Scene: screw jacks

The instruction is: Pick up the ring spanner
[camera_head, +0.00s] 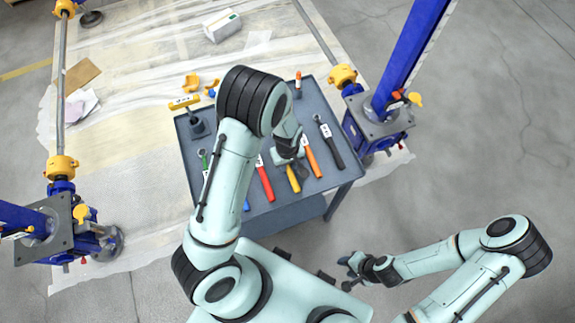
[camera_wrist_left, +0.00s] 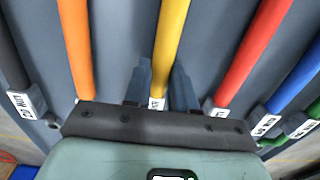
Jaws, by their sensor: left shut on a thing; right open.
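Several tools with coloured handles lie in a row on the grey table (camera_head: 285,215). My left gripper (camera_head: 290,152) is down at the tool with the yellow handle (camera_head: 293,180). In the left wrist view its two fingers (camera_wrist_left: 160,80) stand on either side of the yellow handle (camera_wrist_left: 172,35), shut on it. The arm hides part of this tool's far end, and I cannot tell from its shape whether it is the ring spanner. My right gripper (camera_head: 352,273) is open and empty, low at the right and off the table.
Beside the yellow handle lie an orange handle (camera_head: 313,161) and a red handle (camera_head: 265,182), close on both sides. A black-handled tool (camera_head: 332,144) lies at the right. Blue screw jacks (camera_head: 377,128) flank the table.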

